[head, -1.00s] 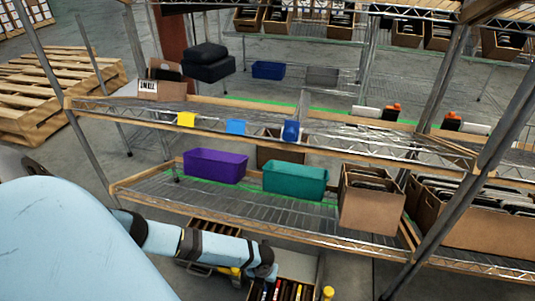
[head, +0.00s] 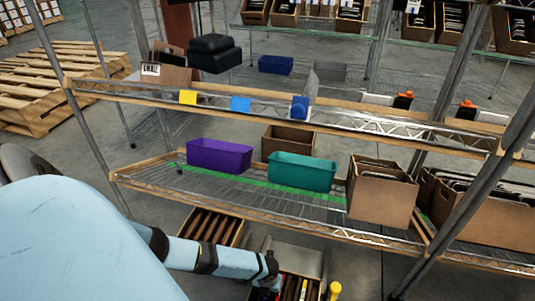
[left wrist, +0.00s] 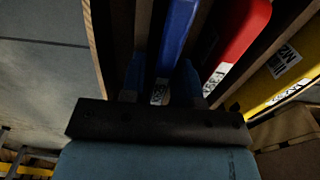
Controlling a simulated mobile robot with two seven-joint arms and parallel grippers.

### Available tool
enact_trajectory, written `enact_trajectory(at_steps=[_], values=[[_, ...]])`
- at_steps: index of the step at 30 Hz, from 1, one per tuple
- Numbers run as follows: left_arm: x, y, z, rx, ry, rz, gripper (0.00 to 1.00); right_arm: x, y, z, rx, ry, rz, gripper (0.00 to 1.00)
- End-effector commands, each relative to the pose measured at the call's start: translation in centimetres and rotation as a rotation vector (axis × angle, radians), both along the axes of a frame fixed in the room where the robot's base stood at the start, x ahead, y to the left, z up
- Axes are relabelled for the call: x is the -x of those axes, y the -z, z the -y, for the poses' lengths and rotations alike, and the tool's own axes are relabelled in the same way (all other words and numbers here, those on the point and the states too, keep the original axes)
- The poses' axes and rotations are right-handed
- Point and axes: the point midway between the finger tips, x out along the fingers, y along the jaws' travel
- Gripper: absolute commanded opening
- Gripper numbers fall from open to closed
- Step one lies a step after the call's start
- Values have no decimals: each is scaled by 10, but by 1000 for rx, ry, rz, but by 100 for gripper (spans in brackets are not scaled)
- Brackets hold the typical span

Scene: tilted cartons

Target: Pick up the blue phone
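The blue phone (left wrist: 177,30) stands on edge in a slot of a divided carton in the left wrist view, with a white label near its lower end. My left gripper (left wrist: 160,88) is at the phone, one finger on each side, with dark gaps between. I cannot tell whether a finger touches it. A red phone (left wrist: 238,38) and a yellow phone (left wrist: 285,95) stand in slots to its right. In the head view my left gripper (head: 268,283) is at the carton (head: 318,290) at the bottom edge, and the blue phone is hidden. My right gripper is not in view.
Another slotted carton (head: 205,228) lies to the left below the wire shelf (head: 255,200). A purple bin (head: 220,155), a teal bin (head: 302,172) and a brown carton (head: 382,195) stand on that shelf. A wooden divider (left wrist: 142,25) is close to the left finger.

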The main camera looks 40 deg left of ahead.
Motion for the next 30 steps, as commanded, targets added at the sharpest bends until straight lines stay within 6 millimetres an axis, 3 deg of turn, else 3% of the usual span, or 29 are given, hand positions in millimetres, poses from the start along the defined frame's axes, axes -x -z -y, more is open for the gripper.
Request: enact_trajectory(at_steps=[7, 11, 23, 30], values=[[0, 3, 0, 0, -1, 1, 29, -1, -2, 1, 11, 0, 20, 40], [0, 3, 0, 0, -1, 0, 0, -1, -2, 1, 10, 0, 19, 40], [-1, -2, 0, 0, -1, 1, 0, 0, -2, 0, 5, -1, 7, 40], [-1, -32, -1, 0, 0, 2, 0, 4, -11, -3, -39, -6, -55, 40]])
